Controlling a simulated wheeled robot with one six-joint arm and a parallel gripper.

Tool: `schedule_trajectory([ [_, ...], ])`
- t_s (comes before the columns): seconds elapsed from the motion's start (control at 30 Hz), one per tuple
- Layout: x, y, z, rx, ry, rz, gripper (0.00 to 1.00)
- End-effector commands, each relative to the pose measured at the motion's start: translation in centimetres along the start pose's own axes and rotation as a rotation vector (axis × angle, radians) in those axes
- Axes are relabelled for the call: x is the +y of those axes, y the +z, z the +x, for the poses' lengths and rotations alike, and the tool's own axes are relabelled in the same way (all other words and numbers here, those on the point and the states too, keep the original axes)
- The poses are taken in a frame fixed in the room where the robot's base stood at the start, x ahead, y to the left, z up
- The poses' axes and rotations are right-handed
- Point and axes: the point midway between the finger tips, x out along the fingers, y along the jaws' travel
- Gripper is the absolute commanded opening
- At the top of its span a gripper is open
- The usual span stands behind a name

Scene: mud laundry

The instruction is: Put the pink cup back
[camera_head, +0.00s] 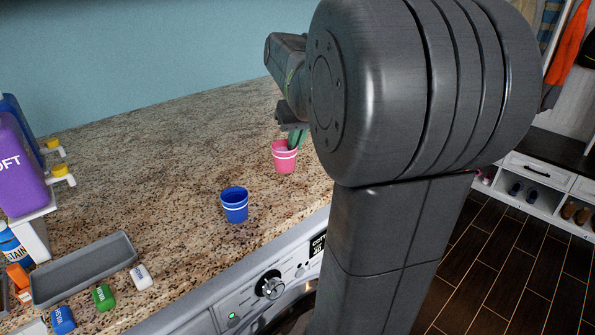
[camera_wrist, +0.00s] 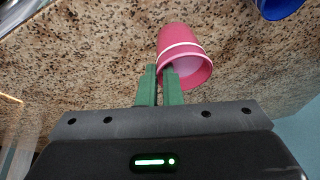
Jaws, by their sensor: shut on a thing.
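The pink cup (camera_head: 285,157) with a white band is at the granite counter, right of the blue cup, in the head view. In the wrist view the pink cup (camera_wrist: 185,52) shows its open mouth toward my gripper (camera_wrist: 160,70). The green fingers of my gripper (camera_head: 296,138) are shut on the cup's wall at the rim, one finger reaching inside the mouth. The cup looks upright in the head view. I cannot tell whether its base touches the counter. My arm covers part of the counter to its right.
A blue cup (camera_head: 234,204) stands on the counter (camera_head: 150,160), left of the pink cup. A washer panel (camera_head: 270,288) lies below the counter's front edge. The counter behind the cups is clear.

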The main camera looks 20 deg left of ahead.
Motion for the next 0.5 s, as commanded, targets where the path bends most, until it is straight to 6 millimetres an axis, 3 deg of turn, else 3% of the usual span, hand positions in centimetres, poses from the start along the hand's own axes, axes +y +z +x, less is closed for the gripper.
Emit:
schedule_trajectory([
  [0.5, 0.4, 2.2, 5.7, -0.001, -0.001, 0.000, 0.00],
])
